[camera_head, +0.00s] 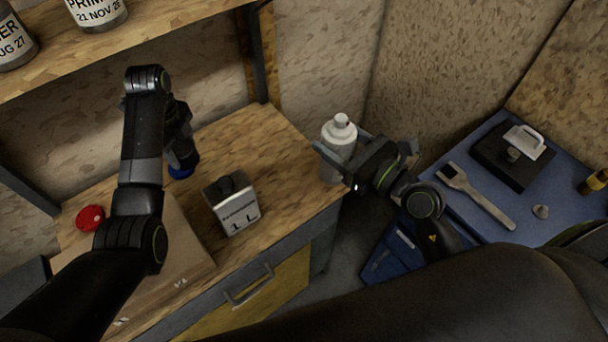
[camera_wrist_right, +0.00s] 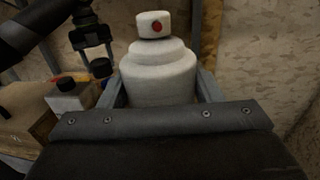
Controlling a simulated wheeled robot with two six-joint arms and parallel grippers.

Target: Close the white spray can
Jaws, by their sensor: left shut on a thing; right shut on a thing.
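The white spray can (camera_head: 339,140) stands upright near the right end of the wooden worktop. Its top carries a white nozzle with a red dot, clear in the right wrist view (camera_wrist_right: 156,26); no cap covers it. My right gripper (camera_head: 335,162) is shut around the can's body, with a finger on each side. My left gripper (camera_head: 182,150) is over the worktop, left of the can, and points down.
A grey one-litre container (camera_head: 236,208) with a dark cap stands between the grippers. A red round object (camera_head: 90,217) lies at the left, near a cardboard box (camera_head: 195,250). A shelf (camera_head: 130,45) with cans hangs above. A blue cabinet (camera_head: 465,215) at right holds a brush (camera_head: 478,195).

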